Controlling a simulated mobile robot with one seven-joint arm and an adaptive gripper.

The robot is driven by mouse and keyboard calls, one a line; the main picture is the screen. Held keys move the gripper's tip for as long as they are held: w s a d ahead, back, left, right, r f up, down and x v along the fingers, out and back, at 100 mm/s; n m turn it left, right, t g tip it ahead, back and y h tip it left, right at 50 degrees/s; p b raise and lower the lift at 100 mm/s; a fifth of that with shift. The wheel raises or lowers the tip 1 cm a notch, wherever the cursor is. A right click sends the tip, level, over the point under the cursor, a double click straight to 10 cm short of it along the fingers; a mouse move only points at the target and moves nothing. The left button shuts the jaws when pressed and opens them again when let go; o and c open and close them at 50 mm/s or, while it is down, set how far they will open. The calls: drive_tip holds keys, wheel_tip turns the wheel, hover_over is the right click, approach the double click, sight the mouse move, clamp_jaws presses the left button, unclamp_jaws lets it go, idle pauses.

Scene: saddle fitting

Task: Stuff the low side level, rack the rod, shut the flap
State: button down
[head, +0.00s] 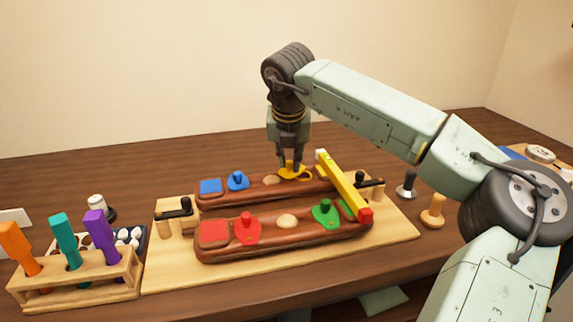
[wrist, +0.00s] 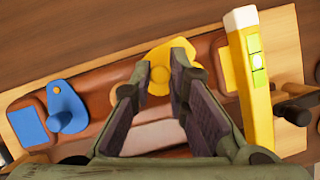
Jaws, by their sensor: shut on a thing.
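Two long brown leather panels lie on a light wooden board, the rear panel (head: 255,191) and the front panel (head: 300,238). My gripper (head: 290,163) is over the rear panel, shut on the yellow flap (head: 296,173), which also shows in the wrist view (wrist: 160,52). Its fingertips (wrist: 169,75) close at the flap's small knob. A blue flap (head: 238,181), red flap (head: 247,229) and green flap (head: 326,213) have knobs too. A yellow bar (head: 342,184) with a red end lies across both panels' right ends; its green vial (wrist: 256,60) shows in the wrist view.
A wooden rack (head: 75,282) at the left holds orange, teal and purple handled tools. Behind it is a dark tray (head: 133,236) with white balls. Black clamps (head: 174,212) stand on the board. Two knobbed tools (head: 433,212) stand at the right.

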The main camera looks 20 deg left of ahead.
drive_tip(key=n, duration=0.2)
drive_tip(key=d+n+y, duration=0.1)
drive_tip(key=shift+s+d+n+g, duration=0.1)
drive_tip(key=shift+n+g, duration=0.3)
drive_tip(key=n, duration=0.1)
drive_tip(key=d+n+y, duration=0.1)
drive_tip(key=shift+n+g+p, duration=0.3)
drive_tip(key=shift+n+g, duration=0.1)
drive_tip(key=shift+d+r+n+g+y+p, duration=0.1)
drive_tip(key=shift+d+n+g+y+p, duration=0.1)
drive_tip(key=shift+n+p, duration=0.3)
drive_tip(key=shift+d+n+g+y+p, duration=0.1)
drive_tip(key=shift+d+n+g+p, duration=0.1)
drive_tip(key=shift+n, duration=0.5)
drive_tip(key=shift+w+d+n+g+p, duration=0.25)
drive_tip(key=shift+n+p, duration=0.2)
drive_tip(key=shift+n, duration=0.4)
drive_tip(key=shift+w+d+n+g+p, duration=0.15)
drive_tip(key=shift+n+g+p, duration=0.25)
drive_tip(key=shift+n, duration=0.45)
drive_tip(key=shift+y, duration=0.3)
drive_tip(key=c, duration=1.6)
unclamp_jaws()
drive_tip(key=shift+o, duration=0.2)
